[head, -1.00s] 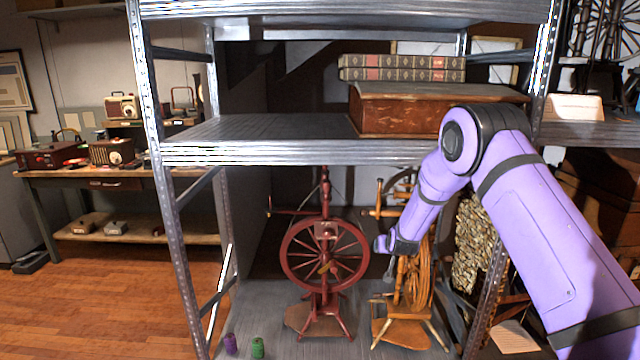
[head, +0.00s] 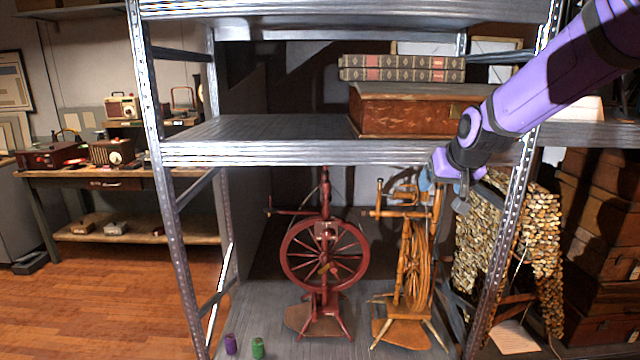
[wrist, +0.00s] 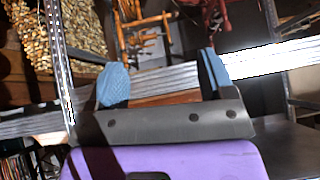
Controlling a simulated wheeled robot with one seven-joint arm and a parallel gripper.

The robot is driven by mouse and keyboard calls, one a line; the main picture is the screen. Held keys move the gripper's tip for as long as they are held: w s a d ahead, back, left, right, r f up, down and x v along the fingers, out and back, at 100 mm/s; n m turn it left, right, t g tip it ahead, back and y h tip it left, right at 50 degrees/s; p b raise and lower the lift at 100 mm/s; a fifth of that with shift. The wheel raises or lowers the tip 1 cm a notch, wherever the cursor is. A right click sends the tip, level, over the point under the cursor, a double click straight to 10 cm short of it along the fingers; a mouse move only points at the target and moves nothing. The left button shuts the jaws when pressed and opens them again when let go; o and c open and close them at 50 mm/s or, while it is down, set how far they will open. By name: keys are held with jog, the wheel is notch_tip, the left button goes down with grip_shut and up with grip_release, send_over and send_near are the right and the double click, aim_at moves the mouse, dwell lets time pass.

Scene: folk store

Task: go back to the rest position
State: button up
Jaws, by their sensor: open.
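My gripper (head: 444,180) is at the right of the metal shelf unit in the head view, just below the front edge of its middle shelf. In the wrist view my gripper (wrist: 163,82) shows two blue finger pads held apart, with nothing between them. Past the pads, the shelf's metal edge (wrist: 270,62) and the pale wooden spinning wheel (wrist: 142,40) are visible. My arm reaches in from the upper right.
A red spinning wheel (head: 324,258) and a pale wooden one (head: 415,265) stand on the lower shelf. Purple (head: 231,344) and green (head: 257,348) spools sit at its front left. A wooden box (head: 420,112) bears books (head: 400,68). Floor (head: 90,300) at left is clear.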

jog(key=s+d+r+g, duration=0.1)
jog(key=s+d+r, duration=0.1)
jog(key=s, duration=1.5)
jog(key=s+d+r+g, duration=0.1)
jog(key=s+r, duration=0.1)
jog(key=s, duration=1.6)
jog(key=shift+d+r+g+h, duration=0.2)
jog(key=shift+d+g+h, duration=0.1)
jog(key=shift+d+h, duration=0.1)
